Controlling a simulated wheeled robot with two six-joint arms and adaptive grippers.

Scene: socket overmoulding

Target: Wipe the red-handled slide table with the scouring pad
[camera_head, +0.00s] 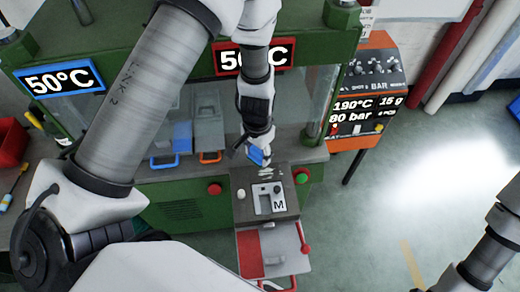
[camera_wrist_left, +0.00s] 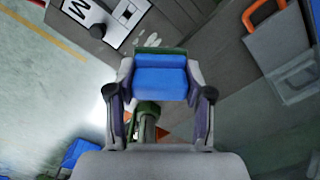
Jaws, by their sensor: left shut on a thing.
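My left gripper (camera_head: 257,150) is shut on the blue scouring pad (camera_head: 256,155). In the left wrist view the pad (camera_wrist_left: 160,80) sits between the two fingers (camera_wrist_left: 160,95), with a green layer along its far edge. The gripper is near the back edge of the grey control box. The red-handled slide table (camera_head: 288,245) extends from the front of this box, below the gripper in the head view and apart from the pad. It has a red panel on its left, a grey surface and a red handle. My right arm shows at lower right; its gripper is out of view.
A control box (camera_head: 240,207) with an M plate and buttons stands between pad and slide table. Blue-handled (camera_head: 165,145) and orange-handled (camera_head: 208,130) slides lie left of the gripper. A green press frame (camera_head: 120,45) rises behind. Floor on the right is clear.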

